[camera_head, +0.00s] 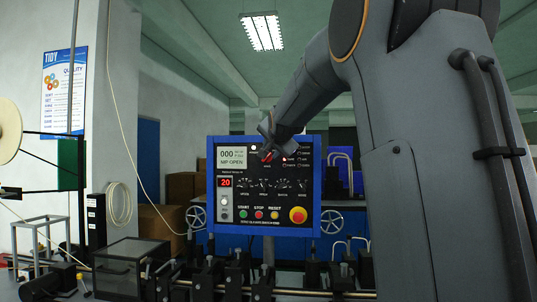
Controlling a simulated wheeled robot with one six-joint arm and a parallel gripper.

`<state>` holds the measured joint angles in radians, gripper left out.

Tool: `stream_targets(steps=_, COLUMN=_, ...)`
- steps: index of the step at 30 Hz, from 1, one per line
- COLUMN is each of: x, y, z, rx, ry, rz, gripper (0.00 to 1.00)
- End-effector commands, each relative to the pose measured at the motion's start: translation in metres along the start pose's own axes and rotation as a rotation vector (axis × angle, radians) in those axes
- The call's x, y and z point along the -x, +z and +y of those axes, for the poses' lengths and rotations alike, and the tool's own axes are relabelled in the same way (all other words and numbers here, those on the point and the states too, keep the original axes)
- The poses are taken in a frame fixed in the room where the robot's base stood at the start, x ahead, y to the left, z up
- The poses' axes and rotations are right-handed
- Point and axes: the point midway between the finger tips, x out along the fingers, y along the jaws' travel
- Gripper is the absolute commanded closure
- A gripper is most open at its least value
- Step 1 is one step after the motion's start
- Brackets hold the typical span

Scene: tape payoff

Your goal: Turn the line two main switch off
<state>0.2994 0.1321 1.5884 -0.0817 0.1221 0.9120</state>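A blue-framed control panel (240,180) faces me in the middle of the view. It carries a display reading "000" and "MP OPEN" (232,160), a red "20" readout (225,182), several black knobs, START, STOP and RESET buttons (259,213) and a round red button on yellow (298,215). A small red switch handle (267,156) shows at the upper middle of the panel, right at my gripper (265,140). My gripper is at the panel's top edge. It is small and dark here, so its fingers and any contact with the handle are unclear.
Black machine parts and a rail (235,285) run along the bottom below the panel. A dark clear-sided box (130,268) stands at lower left. A white reel (8,130) is at the left edge. Two handwheels (331,221) flank the panel behind. My arm fills the right side.

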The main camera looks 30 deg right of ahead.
Motion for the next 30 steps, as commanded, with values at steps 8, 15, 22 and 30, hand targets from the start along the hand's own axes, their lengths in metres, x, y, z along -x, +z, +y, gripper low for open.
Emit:
stream_targets(steps=8, x=-0.038, y=0.001, z=0.0, rx=0.002, ry=0.002, rz=-0.004, gripper=0.72)
stream_targets(steps=15, x=-0.06, y=0.001, z=0.0, rx=0.003, ry=0.001, rz=-0.003, gripper=0.72)
stream_targets(steps=22, x=-0.065, y=0.002, z=0.001, rx=0.003, ry=0.001, rz=-0.003, gripper=0.72)
stream_targets(steps=30, x=-0.065, y=0.002, z=0.001, rx=0.003, ry=0.001, rz=-0.003, gripper=0.91)
